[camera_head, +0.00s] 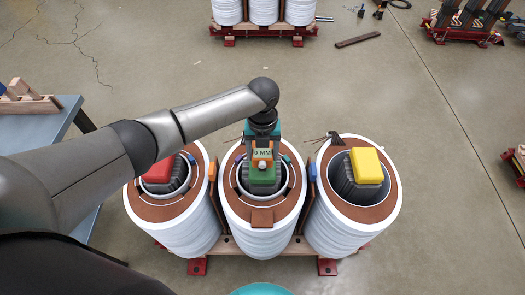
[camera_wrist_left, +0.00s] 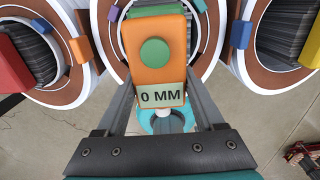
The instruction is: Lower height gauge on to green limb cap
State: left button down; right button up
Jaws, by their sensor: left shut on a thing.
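The height gauge (camera_head: 262,154) is an orange block with a display reading "0 MM". In the left wrist view the gauge (camera_wrist_left: 172,75) shows a round green button above the display. My left gripper (camera_head: 262,138) points down over the middle coil and is shut on the gauge, with one finger on each side. The green limb cap (camera_head: 263,177) is inside the middle coil, directly below the gauge in the head view. I cannot tell whether the gauge touches the cap. My right gripper is out of view.
The middle white coil (camera_head: 262,235) stands between a left coil with a red cap (camera_head: 158,171) and a right coil with a yellow cap (camera_head: 366,165). A blue table (camera_head: 42,130) is at the left. Open floor lies behind the coils.

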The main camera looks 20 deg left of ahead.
pick_arm(q)
jog(key=shift+f+b, duration=1.3)
jog(key=shift+f, duration=0.5)
jog(key=shift+c, duration=1)
grip_release()
jog(key=shift+o, duration=1)
